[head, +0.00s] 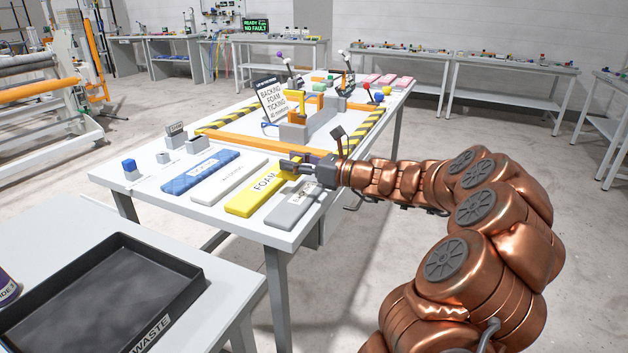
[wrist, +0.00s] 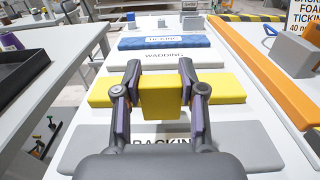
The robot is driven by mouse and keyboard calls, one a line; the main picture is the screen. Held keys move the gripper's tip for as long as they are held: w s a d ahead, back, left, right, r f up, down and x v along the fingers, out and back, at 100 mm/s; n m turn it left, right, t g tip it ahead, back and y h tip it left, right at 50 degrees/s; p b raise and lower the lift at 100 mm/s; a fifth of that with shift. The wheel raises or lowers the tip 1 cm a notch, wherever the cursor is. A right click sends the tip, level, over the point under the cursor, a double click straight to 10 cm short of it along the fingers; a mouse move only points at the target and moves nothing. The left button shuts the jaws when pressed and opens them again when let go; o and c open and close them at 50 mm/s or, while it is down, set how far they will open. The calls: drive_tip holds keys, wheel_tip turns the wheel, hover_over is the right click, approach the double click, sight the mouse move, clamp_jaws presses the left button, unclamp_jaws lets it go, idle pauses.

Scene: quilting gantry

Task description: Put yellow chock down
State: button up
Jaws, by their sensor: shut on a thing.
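My gripper (wrist: 161,97) is shut on the yellow chock (wrist: 161,99), a small block held between its two fingers. In the wrist view the chock overlaps the yellow FOAM slab (wrist: 228,89), and I cannot tell whether it touches it. In the head view the gripper (head: 290,166) is over the near side of the white table (head: 150,201), at the far end of the FOAM slab (head: 250,197). The chock is hard to tell apart from the slab there.
The grey BACKING slab (head: 292,210), white WADDING slab (head: 228,183) and blue TICKING slab (head: 200,172) lie beside the FOAM slab. An orange bar (head: 262,147) runs behind them. A sign (head: 272,100) stands further back. A black WASTE tray (head: 190,269) is on the nearer table.

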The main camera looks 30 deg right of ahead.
sight(300, 176)
drive_tip(key=shift+w+d+f+v, duration=0.1)
drive_tip(key=shift+v, duration=0.8)
drive_tip(key=shift+w+d+f+v, duration=0.1)
drive_tip(key=shift+d+f+v, duration=0.05)
drive_tip(key=shift+v, duration=0.7)
drive_tip(key=shift+d+f+v, duration=0.1)
drive_tip(key=shift+v, duration=0.8)
drive_tip(key=shift+a+f+b, duration=0.1)
drive_tip(key=shift+f+b, duration=0.3)
drive_tip(key=shift+f, duration=1.25)
drive_tip(key=shift+f, duration=0.1)
drive_tip(key=o, duration=1.2)
drive_tip(key=shift+c, duration=0.2)
